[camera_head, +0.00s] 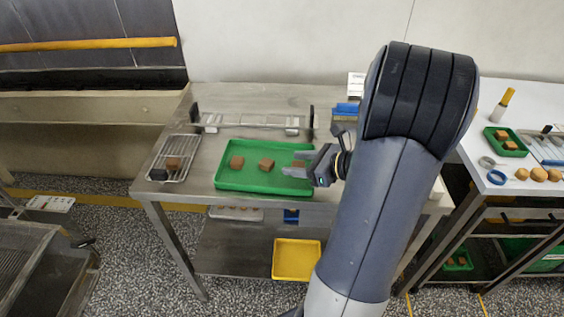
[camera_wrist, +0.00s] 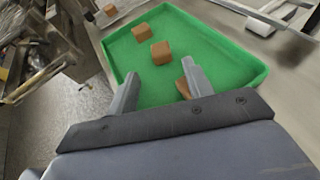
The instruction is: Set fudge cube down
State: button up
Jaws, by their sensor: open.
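A green tray (camera_head: 250,187) lies on the steel table, with two brown fudge cubes in it, a left one (camera_head: 237,161) and a right one (camera_head: 266,164). Both also show in the wrist view, the farther (camera_wrist: 141,32) and the nearer (camera_wrist: 161,53). My gripper (camera_head: 291,164) is over the right part of the tray with its fingers apart, also seen in the wrist view (camera_wrist: 160,73). A third brown cube (camera_wrist: 183,88) shows beside the right finger, partly hidden by the finger and gripper body; I cannot tell whether it touches them.
A wire rack (camera_head: 183,146) left of the tray holds a brown cube (camera_head: 172,164) and a dark cube (camera_head: 158,174). A clear-and-metal fixture (camera_head: 250,121) stands behind the tray. A white table (camera_head: 520,105) at right holds a smaller green tray. A yellow tray (camera_head: 297,259) is below.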

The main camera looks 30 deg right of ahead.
jog(key=shift+v, duration=1.85)
